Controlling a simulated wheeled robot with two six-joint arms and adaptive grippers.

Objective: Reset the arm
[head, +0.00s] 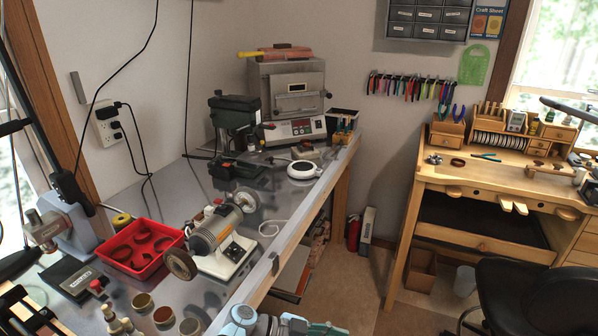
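Light blue and grey rounded parts, which look like links of my own arm, show at the bottom edge of the head view, just right of the metal workbench's front edge. They are cut off by the frame. I see no gripper fingers, so neither gripper's state shows. No held object is in view.
The metal workbench (262,214) carries a red tray (141,248), a bench grinder (216,236), a small kiln (289,92) and several small jars. A wooden jeweller's bench (480,181) stands at right behind a black chair (545,290). Floor (345,285) between the benches is mostly clear.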

